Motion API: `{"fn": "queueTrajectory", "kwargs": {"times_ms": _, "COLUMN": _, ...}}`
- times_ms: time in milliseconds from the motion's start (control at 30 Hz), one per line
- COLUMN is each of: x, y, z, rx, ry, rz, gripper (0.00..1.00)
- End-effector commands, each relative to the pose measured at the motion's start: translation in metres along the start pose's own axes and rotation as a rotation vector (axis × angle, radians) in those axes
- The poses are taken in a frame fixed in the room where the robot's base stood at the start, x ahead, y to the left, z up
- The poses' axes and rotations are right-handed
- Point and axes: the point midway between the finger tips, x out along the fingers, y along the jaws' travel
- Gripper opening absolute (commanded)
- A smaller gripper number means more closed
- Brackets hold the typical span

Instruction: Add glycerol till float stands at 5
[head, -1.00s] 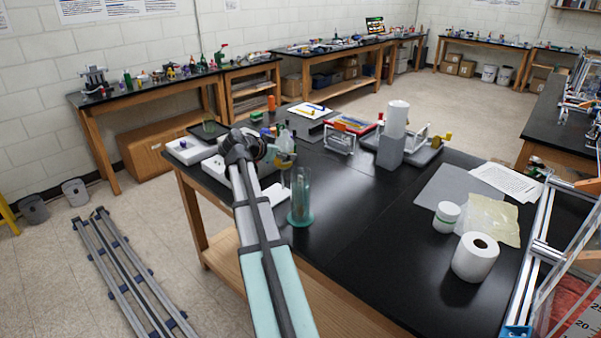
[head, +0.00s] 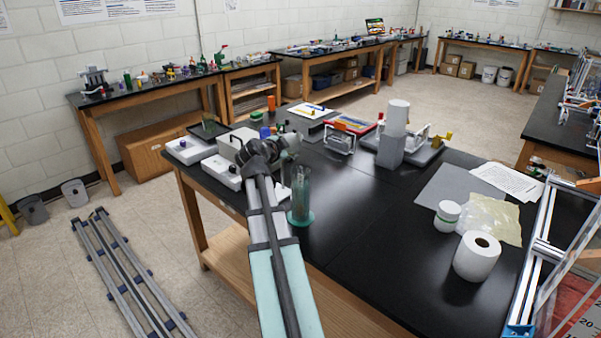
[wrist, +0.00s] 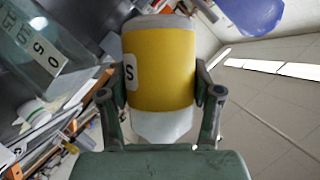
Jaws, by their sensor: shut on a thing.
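My gripper (wrist: 160,88) is shut on a bottle with a yellow band (wrist: 162,65) and a partly visible white label with the letter S. The bottle is translucent white below the band; its tilt is hard to judge. A tall clear cylinder (head: 301,198) with blue-green contents stands on the black bench, just right of my arm in the head view. In the wrist view a clear vessel (wrist: 25,75) with a numbered strip showing 5 and 0 is at upper left, apart from the bottle in the picture. I cannot make out the float's reading. In the head view my arm mostly hides the gripper and bottle.
White boxes (head: 190,150) stand at the bench's left end. A white cylinder on a grey block (head: 390,152) stands farther back. A paper roll (head: 477,257) and white jar (head: 446,217) are at the right. The bench middle is clear.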

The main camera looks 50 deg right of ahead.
Motion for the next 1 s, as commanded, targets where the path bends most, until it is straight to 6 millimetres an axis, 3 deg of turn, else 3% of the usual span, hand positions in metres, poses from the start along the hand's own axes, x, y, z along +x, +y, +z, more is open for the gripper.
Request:
{"fn": "queueTrajectory", "kwargs": {"times_ms": 600, "x": 0.007, "y": -0.001, "z": 0.013, "rx": 0.333, "ry": 0.001, "rz": -0.181, "gripper": 0.23}}
{"fn": "queueTrajectory", "kwargs": {"times_ms": 1000, "x": 0.008, "y": -0.001, "z": 0.015, "rx": 0.427, "ry": 0.0, "rz": -0.233, "gripper": 0.23}}
